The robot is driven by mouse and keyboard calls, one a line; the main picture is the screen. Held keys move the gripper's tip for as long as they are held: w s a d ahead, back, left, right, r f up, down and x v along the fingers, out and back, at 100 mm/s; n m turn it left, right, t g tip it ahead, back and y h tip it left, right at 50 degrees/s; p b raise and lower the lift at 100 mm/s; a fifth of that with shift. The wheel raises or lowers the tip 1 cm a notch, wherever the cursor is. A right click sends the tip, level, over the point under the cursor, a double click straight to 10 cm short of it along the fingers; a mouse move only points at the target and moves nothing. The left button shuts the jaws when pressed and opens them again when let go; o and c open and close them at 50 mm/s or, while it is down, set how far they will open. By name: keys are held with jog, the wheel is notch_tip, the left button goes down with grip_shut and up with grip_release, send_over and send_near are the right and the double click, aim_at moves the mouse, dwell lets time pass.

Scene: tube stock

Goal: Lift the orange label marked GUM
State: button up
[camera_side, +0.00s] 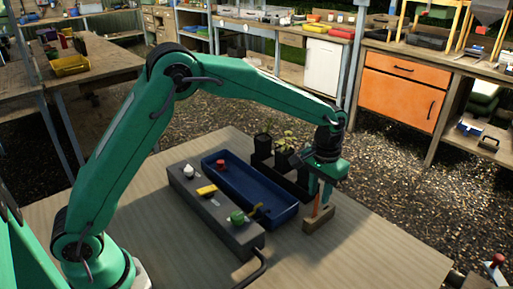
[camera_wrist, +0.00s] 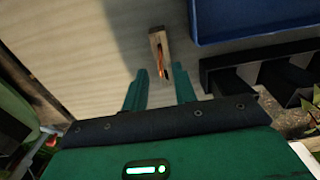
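The orange label (camera_side: 317,208) stands in a small wooden block (camera_side: 319,220) on the table, at the right of the blue tray in the side view. Its lettering is not readable. In the wrist view, the label (camera_wrist: 161,62) shows as a thin orange strip in the slot of the block (camera_wrist: 156,40). My gripper (camera_side: 320,197) points down over the block. Its green fingers (camera_wrist: 160,68) are open, with the block and label lying in line with the gap between them in the wrist view. Contact with the label cannot be told.
A blue tray (camera_side: 283,214) lies beside the block. A dark grey bar (camera_side: 212,217) with white, yellow and green pieces lies left of it. Black pots (camera_side: 263,146) with plants stand behind. The table (camera_side: 360,250) is clear at the front right.

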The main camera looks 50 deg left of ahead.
aim_at(317, 203)
jog(key=shift+a+f, duration=0.1)
jog(key=shift+f, duration=2.3)
jog(key=shift+c, duration=0.2)
grip_shut()
